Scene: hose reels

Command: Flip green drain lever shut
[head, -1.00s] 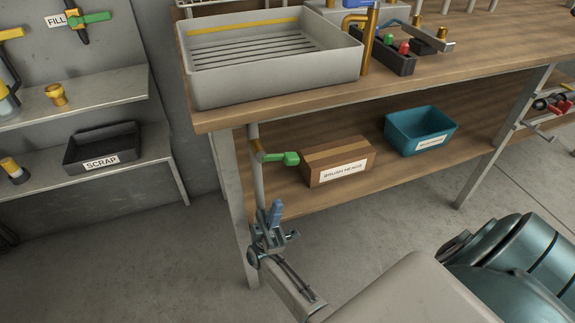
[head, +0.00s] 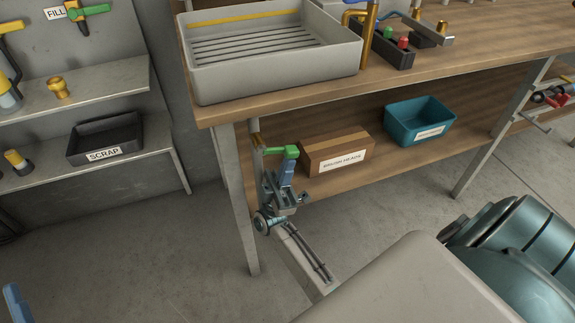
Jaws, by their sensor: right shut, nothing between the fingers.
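The green drain lever (head: 279,151) sticks out sideways to the right from a brass valve on the grey drain pipe under the basin, below the bench top. My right gripper (head: 288,163) is shut and empty. Its blue fingers point up at the lever's outer end and overlap it in the head view. I cannot tell whether they touch it. A blue finger of my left gripper (head: 15,303) shows at the bottom left corner. The rest of that gripper is out of frame, so its opening cannot be told.
The brush heads box (head: 334,154) stands close right of the lever on the lower shelf, with a teal bin (head: 419,122) beyond. The bench leg (head: 236,190) is just left of the pipe. A scrap tray (head: 105,138) sits on the left wall shelf.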

